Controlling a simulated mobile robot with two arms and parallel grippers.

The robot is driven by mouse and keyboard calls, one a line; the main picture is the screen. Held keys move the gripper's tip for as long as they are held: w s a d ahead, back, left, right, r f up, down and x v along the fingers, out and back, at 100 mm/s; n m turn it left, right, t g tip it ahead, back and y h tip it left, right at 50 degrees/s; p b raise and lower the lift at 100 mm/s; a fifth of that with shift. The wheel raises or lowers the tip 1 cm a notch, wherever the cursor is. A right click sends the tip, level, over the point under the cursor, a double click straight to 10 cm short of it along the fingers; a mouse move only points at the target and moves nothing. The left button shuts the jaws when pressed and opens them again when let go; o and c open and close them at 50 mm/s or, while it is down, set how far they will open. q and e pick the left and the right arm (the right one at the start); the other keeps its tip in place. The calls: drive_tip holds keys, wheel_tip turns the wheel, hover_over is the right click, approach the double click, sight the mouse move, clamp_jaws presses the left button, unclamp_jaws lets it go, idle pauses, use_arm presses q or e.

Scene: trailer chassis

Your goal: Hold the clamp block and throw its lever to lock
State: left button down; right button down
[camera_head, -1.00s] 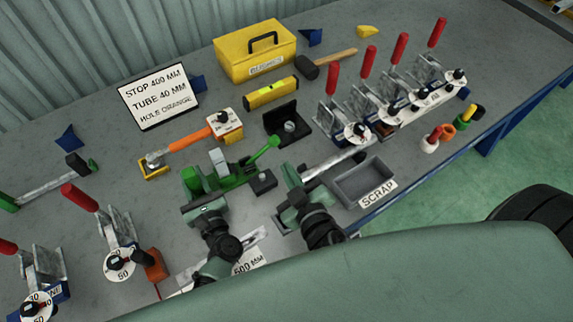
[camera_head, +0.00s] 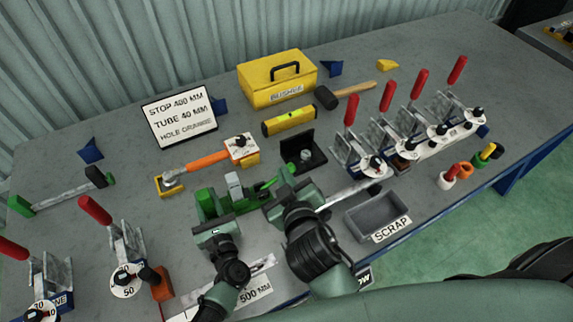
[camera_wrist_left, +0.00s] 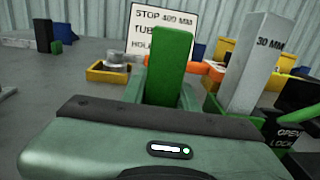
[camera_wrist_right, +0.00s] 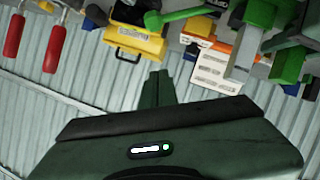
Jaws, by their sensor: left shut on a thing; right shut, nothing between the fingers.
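The green clamp block (camera_head: 208,205) sits on the bench with a grey upright marked 30 MM (camera_wrist_left: 258,62) beside its green post (camera_wrist_left: 172,62). My left gripper (camera_head: 209,222) is shut on the clamp block from the near side. The green lever (camera_head: 270,184) slants up and right from the block; its round knob shows in the right wrist view (camera_wrist_right: 153,20). My right gripper (camera_head: 285,180) is shut and empty, close beside the lever's knob end; I cannot tell whether they touch. OPEN and LOCK labels (camera_wrist_left: 288,138) are partly visible near the lever.
A black stop block (camera_head: 303,152) stands just beyond the lever. The grey scrap tray (camera_head: 362,232) is to the right. Several red-handled clamps (camera_head: 390,130) stand at right, more at left. A yellow toolbox (camera_head: 278,80) and a sign (camera_head: 180,115) are behind.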

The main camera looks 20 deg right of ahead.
sight(293, 169)
drive_tip(key=w+d+f, duration=0.2)
drive_tip(key=w+f, duration=0.4)
drive_tip(key=shift+d, duration=0.1)
drive_tip(key=shift+d+f+m+y, duration=0.4)
drive_tip(key=shift+d+f, duration=0.1)
drive_tip(key=shift+d, duration=0.1)
drive_tip(key=shift+d+f, duration=0.4)
drive_tip(key=shift+r, duration=0.1)
